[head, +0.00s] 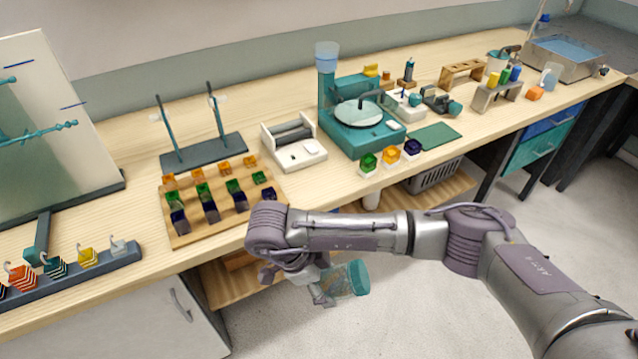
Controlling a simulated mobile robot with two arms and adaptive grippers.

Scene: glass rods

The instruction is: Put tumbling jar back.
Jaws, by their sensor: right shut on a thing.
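My right arm reaches in from the right, and its gripper (325,290) hangs in front of the bench's front edge. It is shut on a clear jar with a teal lid (358,278), the tumbling jar. The jar is tilted on its side, its lid toward the right, below the level of the benchtop. The gripper partly hides the jar's left end. A small white device with dark rollers (293,142) stands on the bench beyond the arm, with no jar on it. My left gripper is not in view.
A wooden board with coloured blocks (185,235) lies left of the roller device, before a stand with two rods (205,150). A teal machine (350,120) stands to the right. Small coloured cubes (390,154) sit near the front edge. An open wooden shelf (235,292) is below.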

